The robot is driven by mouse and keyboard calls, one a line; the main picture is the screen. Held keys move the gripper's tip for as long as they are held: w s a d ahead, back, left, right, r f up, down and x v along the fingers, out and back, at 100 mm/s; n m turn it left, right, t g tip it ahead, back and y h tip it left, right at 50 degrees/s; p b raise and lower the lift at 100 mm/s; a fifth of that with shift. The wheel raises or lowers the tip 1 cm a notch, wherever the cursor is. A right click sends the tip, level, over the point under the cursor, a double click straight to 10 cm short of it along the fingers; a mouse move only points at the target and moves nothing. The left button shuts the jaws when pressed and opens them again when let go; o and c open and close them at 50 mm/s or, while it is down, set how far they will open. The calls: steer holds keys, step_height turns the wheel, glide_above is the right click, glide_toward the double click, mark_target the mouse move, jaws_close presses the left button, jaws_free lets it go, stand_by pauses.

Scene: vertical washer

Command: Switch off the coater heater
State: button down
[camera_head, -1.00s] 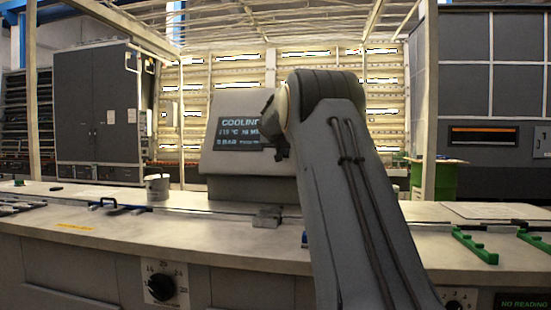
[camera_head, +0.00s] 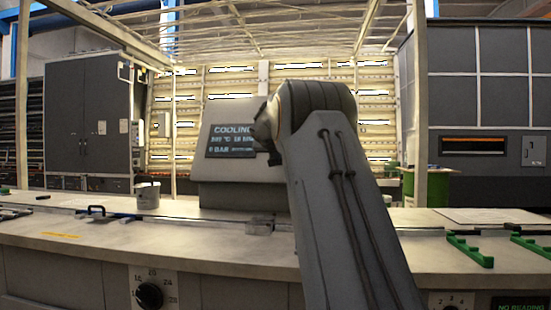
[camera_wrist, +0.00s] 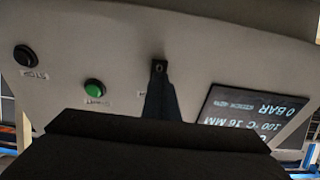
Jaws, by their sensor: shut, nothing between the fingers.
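A grey console (camera_head: 242,195) with a dark display (camera_head: 235,142) reading "COOLING" stands on the bench in the head view, partly behind my arm. The wrist view shows a pale panel upside down, with a black button (camera_wrist: 25,55) labelled STOP, a green button (camera_wrist: 95,88) with a blurred label, and a dark display (camera_wrist: 252,112). My gripper (camera_wrist: 160,75) is shut, its narrow tip in front of the panel right of the green button. A label beside the tip is partly covered. I cannot tell if the tip touches anything.
The long bench (camera_head: 185,235) runs across the head view. On it are a grey cup (camera_head: 148,196), a blue-handled tool (camera_head: 98,212) and green brackets (camera_head: 468,250). A numbered knob (camera_head: 150,296) is on the bench front. Dark cabinets (camera_head: 90,120) stand behind.

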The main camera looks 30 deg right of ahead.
steer(key=shift+d, duration=0.1)
stand_by(0.3)
steer(key=b+v, duration=0.4)
steer(key=v, duration=1)
steer(key=shift+r, duration=0.15)
